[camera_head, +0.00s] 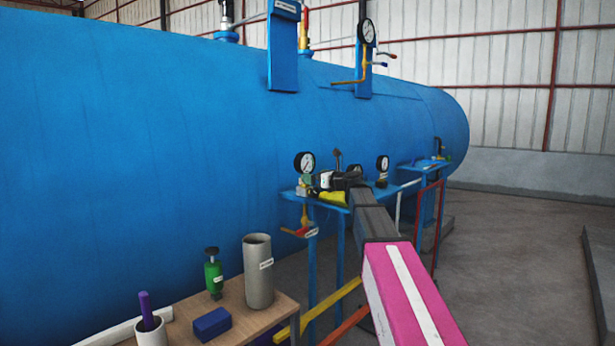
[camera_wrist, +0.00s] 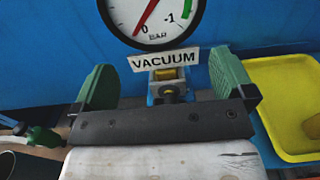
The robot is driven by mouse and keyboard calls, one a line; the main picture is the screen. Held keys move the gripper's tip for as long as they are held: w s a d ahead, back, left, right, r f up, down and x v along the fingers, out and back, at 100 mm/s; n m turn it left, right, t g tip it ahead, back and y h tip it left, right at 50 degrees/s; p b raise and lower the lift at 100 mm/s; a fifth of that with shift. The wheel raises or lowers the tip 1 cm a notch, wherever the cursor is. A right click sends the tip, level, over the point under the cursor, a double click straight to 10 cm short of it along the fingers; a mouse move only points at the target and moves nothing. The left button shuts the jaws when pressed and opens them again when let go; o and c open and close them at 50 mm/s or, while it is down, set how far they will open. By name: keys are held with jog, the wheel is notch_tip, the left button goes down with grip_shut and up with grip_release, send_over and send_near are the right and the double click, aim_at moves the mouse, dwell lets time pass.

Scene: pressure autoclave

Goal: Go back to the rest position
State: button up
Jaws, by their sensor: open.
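My gripper (camera_wrist: 165,82) is open, with its two green finger pads wide apart and nothing between them that it holds. In the wrist view a round gauge (camera_wrist: 153,15) marked BAR, with a red needle, is just beyond the fingers. A VACUUM label (camera_wrist: 164,59) and a brass fitting (camera_wrist: 170,73) sit below it, seen through the gap between the pads. In the head view my gripper (camera_head: 328,180) is at the blue shelf, beside the left gauge (camera_head: 305,162). Whether the fingers touch the fitting cannot be told.
The big blue tank (camera_head: 150,150) fills the left and back. A yellow tray (camera_wrist: 285,105) lies right of my gripper. Another gauge (camera_head: 382,163) stands on the blue shelf (camera_head: 408,185). A wooden table (camera_head: 262,320) with several items is front left. Floor at right is open.

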jog(key=v, duration=0.2)
jog(key=shift+s+d, duration=0.25)
jog(key=s+d+f+n+g+h, duration=0.1)
jog(key=s+f+n+g+h, duration=0.35)
jog(key=f, duration=1.05)
jog(key=s+f+n+g+h, duration=0.1)
jog(key=s+f+n+g, duration=0.1)
jog(key=s+f+n, duration=0.95)
jog(key=s+d+f+n+g+h, duration=0.3)
jog(key=s+f, duration=0.6)
jog(key=f, duration=0.3)
jog(key=s+d+f+n+g+h, duration=0.3)
jog(key=s+d+f+n, duration=0.3)
jog(key=f, duration=0.5)
jog(key=s+n+h, duration=0.1)
jog(key=s+n, duration=0.1)
jog(key=shift+s+d+f, duration=0.2)
jog(key=shift+s+f, duration=0.2)
